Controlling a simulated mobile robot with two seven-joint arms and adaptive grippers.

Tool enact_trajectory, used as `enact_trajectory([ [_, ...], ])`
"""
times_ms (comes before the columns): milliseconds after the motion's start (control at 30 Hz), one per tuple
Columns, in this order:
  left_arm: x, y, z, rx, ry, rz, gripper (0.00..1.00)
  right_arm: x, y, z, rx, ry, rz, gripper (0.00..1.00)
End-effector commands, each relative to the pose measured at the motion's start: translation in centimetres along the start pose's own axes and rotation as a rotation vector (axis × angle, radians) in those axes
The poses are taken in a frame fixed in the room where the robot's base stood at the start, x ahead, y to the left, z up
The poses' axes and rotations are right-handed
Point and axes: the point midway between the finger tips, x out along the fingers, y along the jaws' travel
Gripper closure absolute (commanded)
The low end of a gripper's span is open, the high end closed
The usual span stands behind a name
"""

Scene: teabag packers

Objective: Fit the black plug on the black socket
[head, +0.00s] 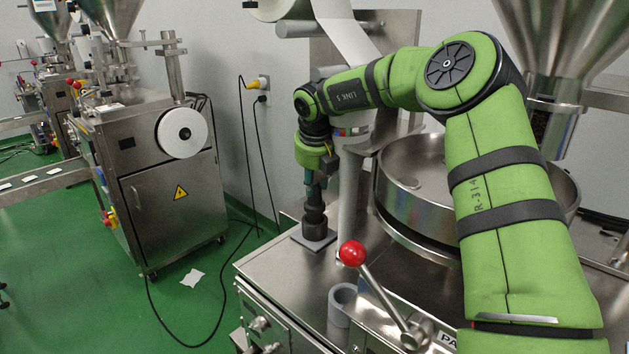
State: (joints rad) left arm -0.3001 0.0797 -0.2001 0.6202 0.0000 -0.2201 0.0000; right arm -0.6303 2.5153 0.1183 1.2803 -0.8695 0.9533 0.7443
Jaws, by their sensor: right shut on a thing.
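Directly below is the black socket (315,228), a short dark cylinder on a square grey plate (314,242). The plug lines up with the socket and appears to meet its top. Both are dark and small here, so I cannot tell whether the plug is seated. My left gripper is out of view.
A red-knobbed lever (352,253) and a grey ring (342,305) stand at the front of the machine top. A round steel pan (425,205) is to the right. A vertical pale tube (350,190) stands close right of the gripper. Black cables hang by the wall at left.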

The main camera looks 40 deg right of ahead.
Motion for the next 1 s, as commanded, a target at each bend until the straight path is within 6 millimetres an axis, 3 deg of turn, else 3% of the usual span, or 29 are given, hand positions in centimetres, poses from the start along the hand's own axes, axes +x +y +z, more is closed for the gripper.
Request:
enact_trajectory([
  [1000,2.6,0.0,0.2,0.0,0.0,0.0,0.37,2.5,0.0,-1.0,0.0,-0.001,0.0,1.0],
])
